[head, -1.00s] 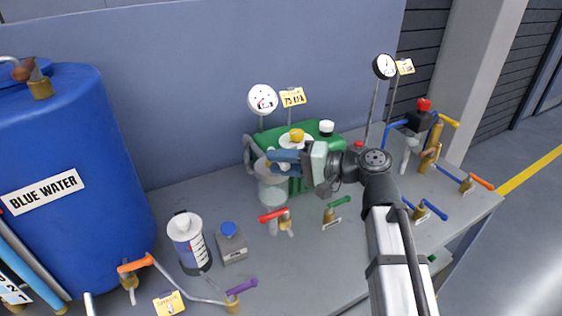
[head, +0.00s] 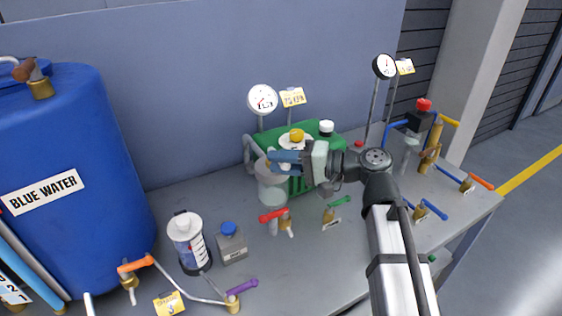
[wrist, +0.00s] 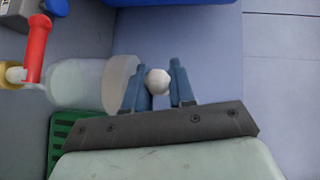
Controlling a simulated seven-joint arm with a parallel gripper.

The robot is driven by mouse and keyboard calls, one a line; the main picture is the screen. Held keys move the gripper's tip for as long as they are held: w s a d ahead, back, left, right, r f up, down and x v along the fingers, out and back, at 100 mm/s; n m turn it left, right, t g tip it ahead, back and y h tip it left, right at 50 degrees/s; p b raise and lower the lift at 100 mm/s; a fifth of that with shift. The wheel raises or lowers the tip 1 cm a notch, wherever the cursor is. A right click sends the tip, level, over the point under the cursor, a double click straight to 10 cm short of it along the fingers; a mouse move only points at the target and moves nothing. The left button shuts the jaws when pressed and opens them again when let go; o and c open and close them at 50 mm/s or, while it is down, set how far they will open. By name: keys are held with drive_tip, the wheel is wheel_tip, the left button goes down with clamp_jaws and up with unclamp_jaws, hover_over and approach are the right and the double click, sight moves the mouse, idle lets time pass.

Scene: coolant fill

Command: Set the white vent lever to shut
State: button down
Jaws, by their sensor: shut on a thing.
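My gripper (head: 274,160) is over the workbench, at the front left of the green unit, above a clear jar (head: 272,190). In the wrist view its two blue fingers (wrist: 159,82) are closed around a round white knob (wrist: 158,79), which appears to be the end of the white vent lever. The rest of that lever is hidden, so I cannot tell its angle. In the head view the fingers and wrist hide the knob. The clear jar (wrist: 85,82) lies just left of the fingers in the wrist view.
The green unit (head: 322,172) has a yellow cap (head: 296,135) and a white cap (head: 326,127). A red lever (head: 272,216) and a green lever (head: 339,202) stand in front. A gauge (head: 262,98) rises behind. A blue tank (head: 80,130) fills the left.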

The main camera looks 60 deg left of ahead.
drive_tip(key=shift+w+a+n+g+h, duration=0.1)
drive_tip(key=shift+w+n+g+h, duration=0.3)
drive_tip(key=shift+n+g+h, duration=0.5)
drive_tip(key=shift+w+a+n+g+h, duration=0.1)
drive_tip(key=shift+w+n+g+h, duration=0.35)
drive_tip(key=shift+n+h, duration=0.75)
drive_tip(key=shift+w+a+n+g+h, duration=0.1)
drive_tip(key=shift+w+n+g+h, duration=0.2)
drive_tip(key=shift+n+g+h, duration=0.8)
drive_tip(key=shift+m+t+h, duration=0.3)
drive_tip(key=shift+t+h, duration=0.05)
drive_tip(key=shift+h, duration=0.15)
drive_tip(key=c, duration=1.3)
unclamp_jaws()
drive_tip(key=shift+w, duration=0.15)
drive_tip(key=shift+v, duration=3.6)
drive_tip(key=shift+d, duration=0.1)
drive_tip(key=shift+c, duration=0.3)
